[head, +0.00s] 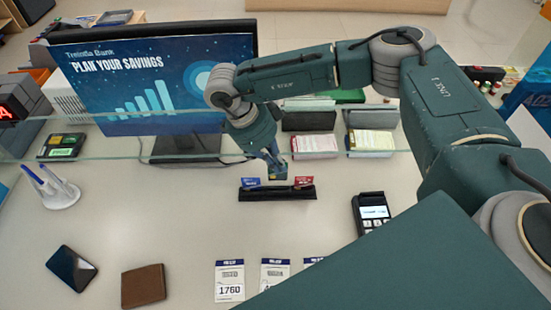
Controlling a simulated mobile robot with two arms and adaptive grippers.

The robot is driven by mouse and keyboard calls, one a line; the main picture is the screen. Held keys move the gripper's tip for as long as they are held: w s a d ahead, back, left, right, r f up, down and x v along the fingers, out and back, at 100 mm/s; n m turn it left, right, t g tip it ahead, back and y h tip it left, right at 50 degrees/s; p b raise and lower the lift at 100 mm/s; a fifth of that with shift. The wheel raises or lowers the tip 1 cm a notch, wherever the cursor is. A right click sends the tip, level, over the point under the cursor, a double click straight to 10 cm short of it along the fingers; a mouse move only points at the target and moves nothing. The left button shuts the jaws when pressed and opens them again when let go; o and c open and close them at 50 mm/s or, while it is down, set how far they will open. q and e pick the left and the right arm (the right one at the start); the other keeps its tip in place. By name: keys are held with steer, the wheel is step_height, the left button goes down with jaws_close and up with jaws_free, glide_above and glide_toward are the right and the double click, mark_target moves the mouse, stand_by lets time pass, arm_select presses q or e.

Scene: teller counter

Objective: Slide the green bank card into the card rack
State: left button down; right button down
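The card rack (277,194) is a low black holder standing on the counter near the middle of the head view. A blue card (250,182) stands in its left part and a red card (303,181) in its right part. My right gripper (276,168) points down just above the rack's middle, between these two cards. Its fingers are small and partly hidden by its own wrist, so I cannot tell whether they are open or shut. I cannot clearly make out the green bank card; a small coloured patch shows below the fingers. My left gripper is out of view.
A monitor (150,85) stands behind a glass pane's edge at the left. A card terminal (372,212) is right of the rack. A phone (72,268), a brown wallet (143,286) and numbered tickets (230,280) lie in front. Leaflet holders (315,145) stand behind the rack.

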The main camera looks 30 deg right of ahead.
steer(key=shift+f+b, duration=2.1)
steer(key=shift+f, duration=1.2)
steer(key=c, duration=1.9)
jaws_free()
steer(key=shift+o, duration=0.2)
steer(key=shift+r, duration=0.1)
step_height(320, 180, up, 7)
steer(key=p, duration=0.4)
